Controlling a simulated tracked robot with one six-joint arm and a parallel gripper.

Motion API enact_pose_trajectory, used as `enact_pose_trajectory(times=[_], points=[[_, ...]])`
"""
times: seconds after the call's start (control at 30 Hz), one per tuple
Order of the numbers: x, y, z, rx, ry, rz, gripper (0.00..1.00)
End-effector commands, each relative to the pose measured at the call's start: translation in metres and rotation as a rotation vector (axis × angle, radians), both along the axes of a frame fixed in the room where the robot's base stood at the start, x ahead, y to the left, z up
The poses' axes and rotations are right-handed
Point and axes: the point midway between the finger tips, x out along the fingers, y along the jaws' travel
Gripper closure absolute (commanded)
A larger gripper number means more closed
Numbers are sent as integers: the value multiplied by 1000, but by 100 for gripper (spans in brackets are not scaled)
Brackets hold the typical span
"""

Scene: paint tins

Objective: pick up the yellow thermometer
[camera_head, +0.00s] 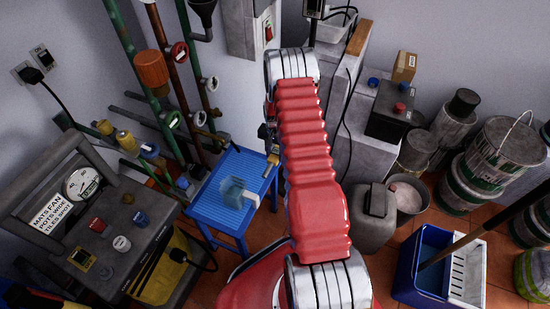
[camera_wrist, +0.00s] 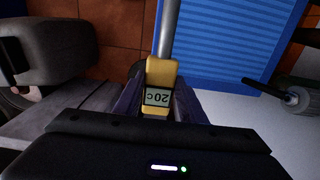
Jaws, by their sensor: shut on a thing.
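The yellow thermometer (camera_wrist: 160,73) has a small display reading 20c and a metal probe. My gripper (camera_wrist: 160,102) is shut on its yellow body, one jaw on each side, in the wrist view. The probe points away from the gripper, past the edge of the blue table (camera_wrist: 230,40). In the head view the thermometer (camera_head: 273,158) shows small beside my red arm, over the right side of the blue table (camera_head: 222,160). My gripper is mostly hidden there behind the arm.
A clear bluish block (camera_head: 238,192) stands on the blue table. Pipes with valves (camera_head: 172,120) rise behind it. A grey can (camera_head: 374,215), a blue mop bucket (camera_head: 425,265) and paint tins (camera_head: 500,155) stand at right.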

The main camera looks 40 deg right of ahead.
Motion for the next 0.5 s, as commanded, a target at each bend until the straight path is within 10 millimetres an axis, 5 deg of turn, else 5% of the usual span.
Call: enact_pose_trajectory(times=[0.3,0.5], points=[[1,0,51,-1,-2,0,90],[0,0,65,-1,-1,0,90]])
